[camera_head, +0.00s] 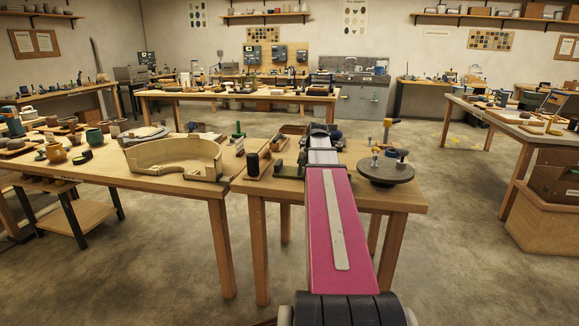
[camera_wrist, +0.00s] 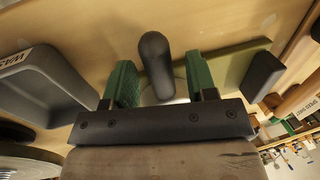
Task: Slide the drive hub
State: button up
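In the wrist view a dark rounded post (camera_wrist: 155,62) stands between the two green fingers of my gripper (camera_wrist: 162,85). The fingers are apart, with a gap on each side of the post. A pale round part shows at its foot, mostly hidden by the gripper. I cannot tell for sure whether this post belongs to the drive hub. In the head view my arm reaches over the front worktable (camera_head: 408,206), and its end hides the fingers and the post.
A grey tray (camera_wrist: 42,85) with partly cut lettering lies left in the wrist view. A green board (camera_wrist: 230,62) and a black block (camera_wrist: 263,74) lie right. In the head view a dark round wheel (camera_head: 386,171) with fittings stands right of my arm, and a beige curved guard (camera_head: 175,158) left.

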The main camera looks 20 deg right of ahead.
notch_tip(320, 180, up, 7)
jog(key=d, duration=0.1)
jog(key=shift+s, duration=0.4)
dwell(0.6)
dwell(0.3)
